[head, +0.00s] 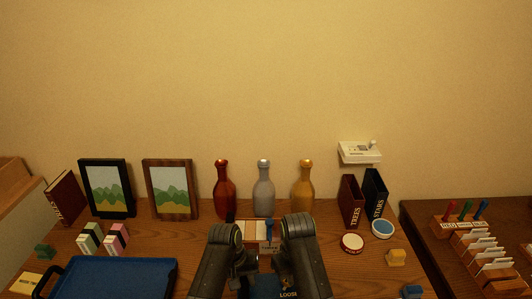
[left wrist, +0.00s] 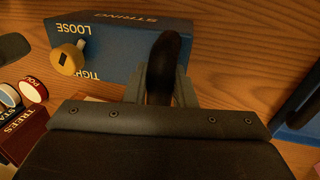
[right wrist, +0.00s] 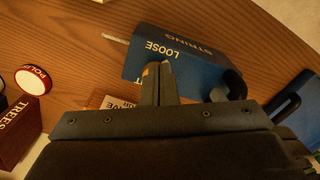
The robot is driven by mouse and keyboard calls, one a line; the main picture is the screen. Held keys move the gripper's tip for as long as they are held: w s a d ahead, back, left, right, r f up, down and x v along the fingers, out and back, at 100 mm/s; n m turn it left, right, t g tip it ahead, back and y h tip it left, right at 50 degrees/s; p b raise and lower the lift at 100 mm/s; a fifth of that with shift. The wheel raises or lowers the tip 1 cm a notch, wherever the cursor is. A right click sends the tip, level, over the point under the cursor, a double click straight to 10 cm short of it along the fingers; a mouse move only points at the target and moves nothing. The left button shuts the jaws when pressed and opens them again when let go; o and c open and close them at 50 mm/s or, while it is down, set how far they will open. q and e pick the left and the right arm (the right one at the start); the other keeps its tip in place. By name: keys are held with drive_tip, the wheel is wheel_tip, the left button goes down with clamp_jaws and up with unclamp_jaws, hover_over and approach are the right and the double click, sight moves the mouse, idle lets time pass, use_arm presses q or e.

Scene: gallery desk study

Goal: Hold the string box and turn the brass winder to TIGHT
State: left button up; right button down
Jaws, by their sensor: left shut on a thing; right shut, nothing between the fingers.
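The blue string box (left wrist: 125,45) carries the words STRING, LOOSE and TIGHT. It also shows in the right wrist view (right wrist: 180,60) and at the bottom of the head view (head: 266,287). The brass winder (left wrist: 68,60) sticks out beside the LOOSE and TIGHT labels; its setting is unclear. My left gripper (left wrist: 162,78) is shut on the box's black handle (left wrist: 165,58). My right gripper (right wrist: 158,72) is shut and empty, its tips in front of the labelled face near LOOSE. They mostly hide the winder in that view; I cannot tell whether they touch it.
A blue tray (head: 120,272) lies to the left on the wooden desk. Three bottles (head: 264,190) stand behind my arms. Two dark books (head: 350,203), a red-and-white round tin (head: 352,243) and a blue one (head: 383,229) are at the right. Some desk front right is clear.

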drive_tip(key=shift+s+a+r, duration=0.1)
drive_tip(key=shift+a+r, duration=0.1)
drive_tip(key=shift+r, duration=0.25)
drive_tip(key=shift+a+r, duration=0.15)
drive_tip(key=shift+r, duration=0.3)
drive_tip(key=shift+w+d+f, duration=0.3)
drive_tip(key=shift+d+f, duration=0.15)
drive_tip(key=shift+f, duration=0.6)
drive_tip(key=shift+w+d+f, duration=0.3)
drive_tip(key=shift+d+f, duration=0.15)
drive_tip(key=shift+f, duration=0.55)
drive_tip(key=shift+w+d+f, duration=0.3)
drive_tip(key=shift+d+f, duration=0.15)
drive_tip(key=shift+f, duration=0.6)
drive_tip(key=shift+w+a, duration=0.15)
drive_tip(key=shift+a, duration=0.1)
drive_tip(key=shift+s+a, duration=0.4)
drive_tip(key=shift+a, duration=0.1)
drive_tip(key=shift+s+a, duration=0.1)
drive_tip(key=shift+a, duration=0.1)
drive_tip(key=shift+a+r, duration=0.1)
drive_tip(key=shift+a, duration=0.25)
